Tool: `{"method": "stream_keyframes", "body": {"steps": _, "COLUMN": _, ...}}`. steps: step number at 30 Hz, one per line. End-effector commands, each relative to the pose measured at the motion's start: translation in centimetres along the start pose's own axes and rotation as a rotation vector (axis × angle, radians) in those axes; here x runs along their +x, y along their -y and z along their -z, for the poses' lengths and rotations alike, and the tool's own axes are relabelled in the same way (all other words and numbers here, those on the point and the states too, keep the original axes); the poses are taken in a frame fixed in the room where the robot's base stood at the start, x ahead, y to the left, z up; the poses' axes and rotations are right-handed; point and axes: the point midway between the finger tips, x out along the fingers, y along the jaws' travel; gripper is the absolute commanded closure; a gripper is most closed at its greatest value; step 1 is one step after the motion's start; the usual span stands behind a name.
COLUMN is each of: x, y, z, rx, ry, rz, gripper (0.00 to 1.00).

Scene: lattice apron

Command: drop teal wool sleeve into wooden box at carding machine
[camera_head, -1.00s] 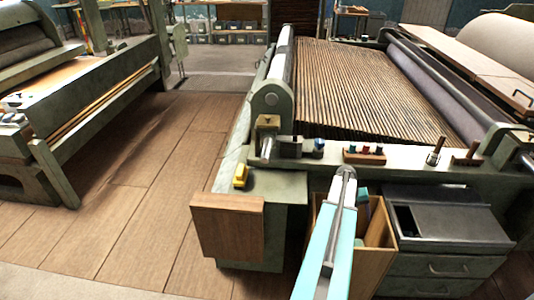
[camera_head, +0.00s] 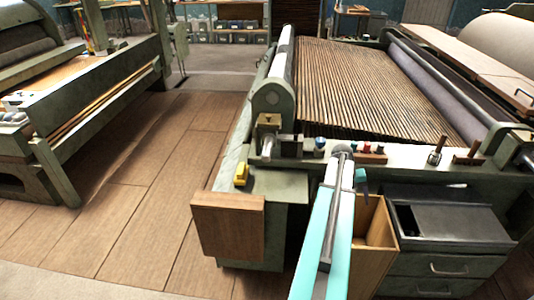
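An open wooden box (camera_head: 374,262) stands at the front of the carding machine (camera_head: 375,90), left of a dark metal cabinet. My pale teal arm crosses in front of its left side and hides part of its opening. A small dark teal piece (camera_head: 362,186) shows just right of my arm, above the box's rim. I cannot tell whether it is the teal wool sleeve or part of my wrist. My gripper is mostly hidden behind my arm, so its fingers and any hold do not show.
A dark metal cabinet (camera_head: 447,264) with drawers stands right of the box. A brown wooden block (camera_head: 228,226) and a yellow item (camera_head: 241,174) are at the left corner. Small coloured pieces and pegs line the machine's front rail (camera_head: 400,160). Floor to the left is clear.

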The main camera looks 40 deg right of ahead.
Motion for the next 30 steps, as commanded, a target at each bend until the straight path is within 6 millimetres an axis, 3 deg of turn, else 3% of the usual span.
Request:
{"method": "stream_keyframes", "body": {"steps": 6, "x": -2.7, "y": 0.1, "z": 0.0, "rx": -0.001, "ry": -0.001, "rz": 0.000, "gripper": 0.29}}
{"method": "stream_keyframes", "body": {"steps": 12, "x": -4.0, "y": 0.1, "z": 0.0, "rx": 0.000, "ry": 0.000, "rz": 0.000, "gripper": 0.29}}
{"method": "stream_keyframes", "body": {"steps": 30, "x": -4.2, "y": 0.0, "z": 0.0, "rx": 0.000, "ry": 0.000, "rz": 0.000, "gripper": 0.29}}
